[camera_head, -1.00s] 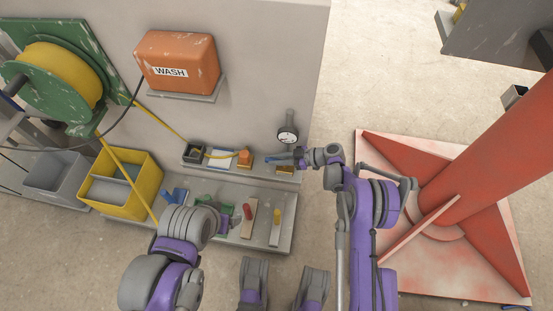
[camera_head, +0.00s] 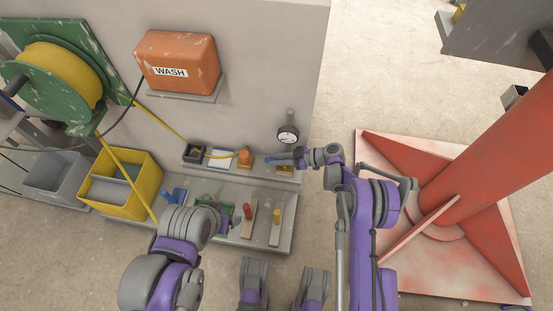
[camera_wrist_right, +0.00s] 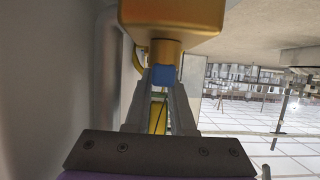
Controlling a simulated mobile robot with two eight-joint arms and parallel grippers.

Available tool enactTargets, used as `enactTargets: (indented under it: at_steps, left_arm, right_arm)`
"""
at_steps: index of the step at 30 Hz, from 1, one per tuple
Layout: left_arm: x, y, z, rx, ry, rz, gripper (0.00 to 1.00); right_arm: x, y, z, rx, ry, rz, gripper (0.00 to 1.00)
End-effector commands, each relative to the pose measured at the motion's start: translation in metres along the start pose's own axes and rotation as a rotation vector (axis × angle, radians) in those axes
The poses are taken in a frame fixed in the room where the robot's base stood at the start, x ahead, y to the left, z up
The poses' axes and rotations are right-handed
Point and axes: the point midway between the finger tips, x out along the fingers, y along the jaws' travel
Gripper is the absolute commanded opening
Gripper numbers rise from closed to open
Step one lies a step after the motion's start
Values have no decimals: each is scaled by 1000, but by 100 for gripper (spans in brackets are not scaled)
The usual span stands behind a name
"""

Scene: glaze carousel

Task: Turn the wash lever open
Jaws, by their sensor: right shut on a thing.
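A blue handle (camera_head: 277,161), which looks like the wash lever, is on the narrow upper shelf below the round gauge. My right gripper (camera_head: 300,157) reaches it from the right and is shut on it. In the right wrist view, the blue piece (camera_wrist_right: 163,76) sits between the grey fingertips, just under a brass-coloured body (camera_wrist_right: 172,15). Part of the lever is hidden by the fingers. My left arm comes in at the lower left over the lower shelf; its wrist hides most of the left gripper, so its jaws cannot be made out.
The orange WASH tank (camera_head: 178,62) hangs on the wall. An orange-topped item (camera_head: 245,157) stands left of the lever. The lower shelf (camera_head: 262,245) holds several coloured tools. A yellow bin (camera_head: 120,185) is at left. A red column base (camera_head: 450,230) stands close on the right.

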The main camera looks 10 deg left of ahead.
Motion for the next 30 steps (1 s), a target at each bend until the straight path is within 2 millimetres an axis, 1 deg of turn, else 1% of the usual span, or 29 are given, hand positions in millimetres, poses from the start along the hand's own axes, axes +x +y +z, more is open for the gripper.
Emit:
enactTargets:
  at_steps: [8, 15, 24, 25, 27, 30]
  left_arm:
    - [0, 0, 0, 0, 0, 0, 81]
    - [19, 0, 5, 0, -6, 0, 81]
    - [18, 0, 5, 0, -6, 0, 81]
    - [18, 0, 5, 0, -6, 0, 81]
    - [18, 0, 5, 0, -6, 0, 81]
    - [18, 0, 5, 0, -6, 0, 81]
  right_arm:
    - [0, 0, 1, 0, -1, -2, 0]
    - [1, -4, 3, -43, -2, -111, 0]
    - [-1, -5, 1, -51, -2, -123, 0]
    - [-1, -5, 1, -51, -2, -123, 26]
    - [-1, -5, 1, -51, -2, -123, 35]
    - [-1, -5, 1, -50, -1, -123, 35]
